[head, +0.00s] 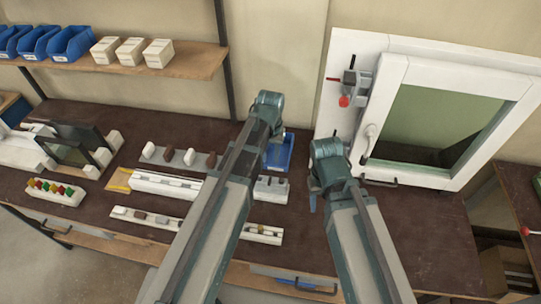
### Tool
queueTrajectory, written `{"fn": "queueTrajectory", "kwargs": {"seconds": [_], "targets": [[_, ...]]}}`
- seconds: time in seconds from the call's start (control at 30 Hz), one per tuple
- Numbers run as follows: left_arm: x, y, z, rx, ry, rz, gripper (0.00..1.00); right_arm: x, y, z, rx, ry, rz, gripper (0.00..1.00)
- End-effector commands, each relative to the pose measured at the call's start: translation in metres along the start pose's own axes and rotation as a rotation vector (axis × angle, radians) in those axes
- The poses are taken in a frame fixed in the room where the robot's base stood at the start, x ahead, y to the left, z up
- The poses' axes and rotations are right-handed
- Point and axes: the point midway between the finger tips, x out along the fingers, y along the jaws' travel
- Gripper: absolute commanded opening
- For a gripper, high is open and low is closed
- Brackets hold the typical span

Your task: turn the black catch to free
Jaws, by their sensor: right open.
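A small grey clamp fitting (357,88) is mounted on the left upright of the white window frame. It carries a small black upright part (352,62), which may be the black catch; its setting is too small to tell. A red rod and a red ball knob (344,101) are on the same fitting. My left gripper (270,122) is over the bench, left of the frame; its fingers are hidden behind the wrist. My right gripper (314,194) is open near the frame's lower left, below the fitting and apart from it; it is mostly hidden by its arm.
The white window frame (342,48) with a white handle (370,138) stands at the bench's right. A blue bin (281,152) sits behind my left arm. White profiles and small blocks lie left. The brown bench top (430,225) is clear at front right.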

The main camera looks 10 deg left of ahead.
Motion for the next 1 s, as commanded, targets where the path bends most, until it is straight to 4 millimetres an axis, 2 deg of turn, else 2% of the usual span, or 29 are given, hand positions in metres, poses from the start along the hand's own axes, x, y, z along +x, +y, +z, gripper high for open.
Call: {"fn": "queueTrajectory", "kwargs": {"seconds": [0.03,0.1,0.3,0.7,0.77,0.87,1.0], "targets": [[-0.016,0.0,0.0,0.0,0.0,0.0,0.35,-0.016,0.002,0.001,0.002,0.0,0.0,0.5],[-0.027,0.0,0.0,0.0,0.0,0.0,0.35,-0.026,0.002,0.002,0.003,0.0,-0.001,0.5],[-0.046,0.0,0.0,0.0,0.0,0.0,0.35,-0.045,0.004,0.003,0.002,-0.001,-0.001,0.5],[-0.046,0.0,0.0,0.001,0.0,0.0,0.35,-0.046,0.004,0.003,0.001,-0.001,-0.001,0.5],[-0.042,0.002,0.004,0.007,-0.001,-0.002,0.35,-0.041,0.004,0.003,0.001,-0.001,-0.001,0.5],[-0.021,0.011,0.021,0.038,-0.006,-0.01,0.35,-0.021,0.002,0.002,0.0,-0.001,0.0,0.5],[0.024,0.031,0.062,0.125,-0.017,-0.038,0.35,0.024,-0.002,-0.001,-0.003,-0.001,0.0,0.5]]}}
